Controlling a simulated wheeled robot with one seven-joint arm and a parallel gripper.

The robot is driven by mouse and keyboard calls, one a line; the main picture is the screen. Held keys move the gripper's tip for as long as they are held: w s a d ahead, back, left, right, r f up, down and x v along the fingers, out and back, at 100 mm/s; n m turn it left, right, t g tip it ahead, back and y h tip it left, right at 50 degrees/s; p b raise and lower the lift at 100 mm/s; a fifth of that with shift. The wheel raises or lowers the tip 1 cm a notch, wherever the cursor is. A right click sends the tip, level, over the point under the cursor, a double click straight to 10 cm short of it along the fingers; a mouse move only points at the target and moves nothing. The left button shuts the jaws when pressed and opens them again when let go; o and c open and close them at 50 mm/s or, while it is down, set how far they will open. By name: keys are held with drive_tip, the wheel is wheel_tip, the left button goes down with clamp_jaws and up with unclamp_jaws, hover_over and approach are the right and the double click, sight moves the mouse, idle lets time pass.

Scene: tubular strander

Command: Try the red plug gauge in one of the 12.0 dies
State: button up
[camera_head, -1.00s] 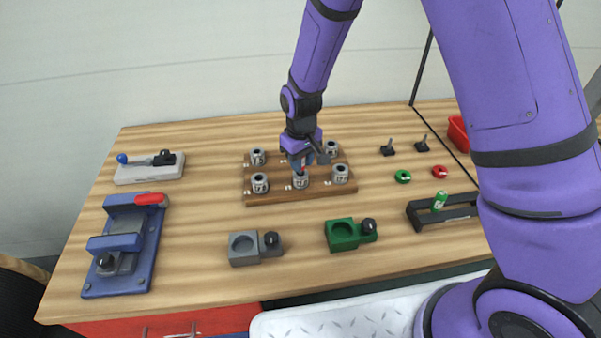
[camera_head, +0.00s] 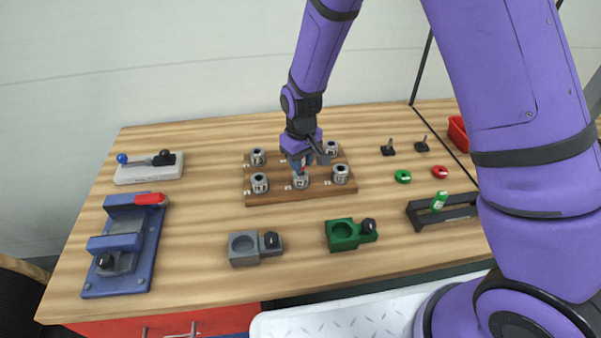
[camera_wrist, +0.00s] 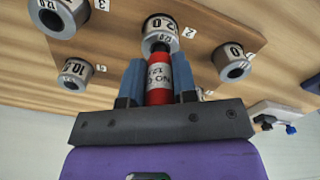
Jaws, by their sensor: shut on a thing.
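The red plug gauge (camera_wrist: 158,78) is held between the two blue fingers of my gripper (camera_wrist: 158,82) in the wrist view. It carries a white label. Its far end meets the bore of a die marked 12.0 (camera_wrist: 160,24); I cannot tell how deep it sits. In the head view my gripper (camera_head: 299,165) is over the front middle die (camera_head: 301,182) of the wooden die board (camera_head: 300,197). Other dies stand on the board, among them a front left die (camera_head: 260,183), a front right die (camera_head: 340,173) and a back left die (camera_head: 257,157).
A grey fixture (camera_head: 243,249) and a green fixture (camera_head: 342,236) stand in front of the board. A blue clamp device (camera_head: 125,245) is at left. A black rack with a green plug gauge (camera_head: 439,202) is at right. Bare table lies between them.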

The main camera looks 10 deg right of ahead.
drive_tip(key=shift+r, duration=2.7)
